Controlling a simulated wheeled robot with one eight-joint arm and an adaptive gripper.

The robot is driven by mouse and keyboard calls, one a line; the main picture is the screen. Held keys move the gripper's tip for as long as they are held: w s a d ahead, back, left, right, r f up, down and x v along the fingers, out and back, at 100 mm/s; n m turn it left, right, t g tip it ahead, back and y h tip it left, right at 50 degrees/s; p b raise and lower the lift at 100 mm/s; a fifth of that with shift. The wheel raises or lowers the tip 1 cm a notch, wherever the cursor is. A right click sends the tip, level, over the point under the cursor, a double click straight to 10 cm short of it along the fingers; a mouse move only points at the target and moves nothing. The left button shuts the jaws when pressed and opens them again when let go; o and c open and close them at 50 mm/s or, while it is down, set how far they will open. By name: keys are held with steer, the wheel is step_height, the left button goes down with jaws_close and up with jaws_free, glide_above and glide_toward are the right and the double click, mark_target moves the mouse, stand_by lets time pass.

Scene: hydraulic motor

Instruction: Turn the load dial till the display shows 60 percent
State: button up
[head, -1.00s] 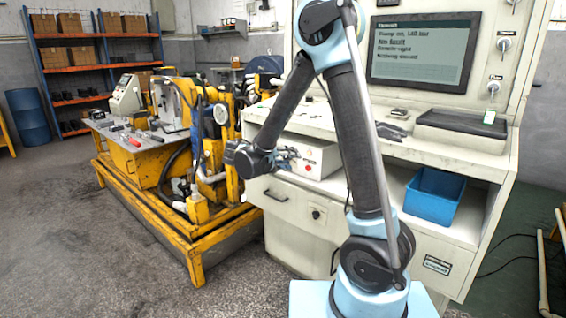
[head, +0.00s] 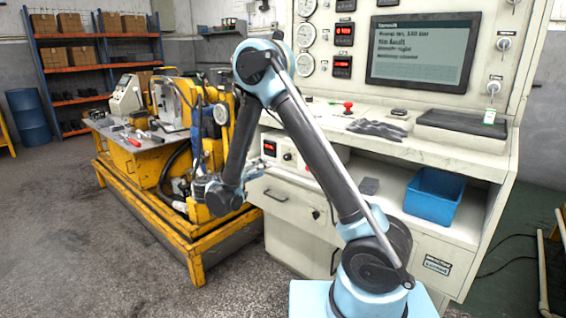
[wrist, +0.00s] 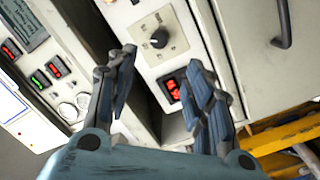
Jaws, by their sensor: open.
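The load dial, a dark round knob (wrist: 158,40) on a pale square plate, is at the upper middle of the wrist view. Below it on the same white box is a small display (wrist: 173,88) with red digits that I cannot read, partly behind a finger. In the head view the display (head: 269,147) and the knob (head: 287,156) are small on the box front. My gripper (wrist: 162,58) is open and empty. Its fingers lie either side of the knob's direction, apparently apart from it. In the head view my gripper (head: 257,170) is in front of and left of the box.
A blue bin (head: 434,196) sits on the lower shelf. The yellow machine (head: 170,215) is close on the left. A drawer handle (wrist: 283,25) shows in the wrist view.

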mark_target(285, 159)
steer(key=x, duration=1.3)
steer(key=shift+w+d, duration=0.25)
steer(key=shift+d, duration=0.05)
steer(key=shift+c, duration=0.4)
steer(key=c, duration=1)
